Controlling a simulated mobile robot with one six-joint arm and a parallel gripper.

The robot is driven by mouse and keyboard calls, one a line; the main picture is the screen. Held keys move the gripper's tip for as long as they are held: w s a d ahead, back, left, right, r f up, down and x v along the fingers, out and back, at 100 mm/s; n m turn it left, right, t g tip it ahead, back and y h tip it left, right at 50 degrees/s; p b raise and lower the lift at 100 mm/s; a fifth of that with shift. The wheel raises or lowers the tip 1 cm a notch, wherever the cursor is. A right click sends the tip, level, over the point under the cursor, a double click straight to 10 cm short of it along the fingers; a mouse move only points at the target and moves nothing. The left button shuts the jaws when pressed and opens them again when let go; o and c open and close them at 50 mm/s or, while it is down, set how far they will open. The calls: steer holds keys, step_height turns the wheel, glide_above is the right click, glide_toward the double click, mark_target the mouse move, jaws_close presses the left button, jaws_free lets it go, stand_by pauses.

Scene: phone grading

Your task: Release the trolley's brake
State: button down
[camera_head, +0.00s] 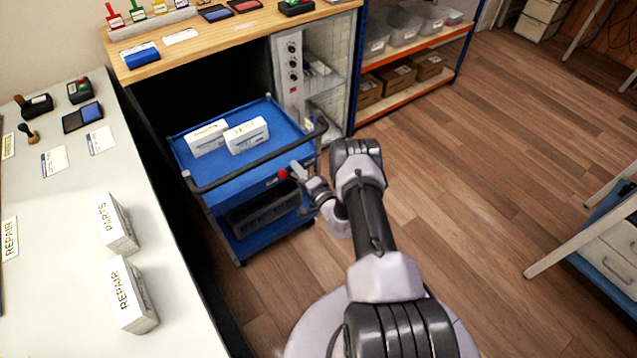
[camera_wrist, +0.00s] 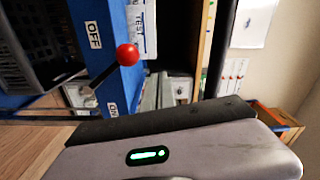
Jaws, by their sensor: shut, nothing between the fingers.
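The blue trolley (camera_head: 222,178) stands half under the wooden bench. Its brake lever has a red ball knob (camera_head: 283,173) at the front, near the handle bar. In the wrist view the red knob (camera_wrist: 127,56) sits on a dark lever between a label reading OFF (camera_wrist: 93,35) and a second, partly hidden label (camera_wrist: 112,109). I cannot tell for sure which label the lever is set to. My gripper (camera_head: 297,170) is shut and empty, just right of the knob; contact cannot be made out. Its grey body fills the bottom of the wrist view.
Two white boxes (camera_head: 246,135) lie on the trolley's top. The wooden bench (camera_head: 150,68) and a glass-fronted cabinet (camera_head: 324,80) stand behind it. A white table (camera_head: 75,205) with PARTS and REPAIR boxes is on the left. The wooden floor (camera_head: 460,200) to the right is clear.

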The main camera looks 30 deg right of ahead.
steer(key=s+d+p, duration=0.1)
steer(key=s+p, duration=0.3)
steer(key=s, duration=0.6)
steer(key=shift+s+r, duration=0.15)
steer(key=shift+r, duration=0.1)
steer(key=shift+d, duration=0.1)
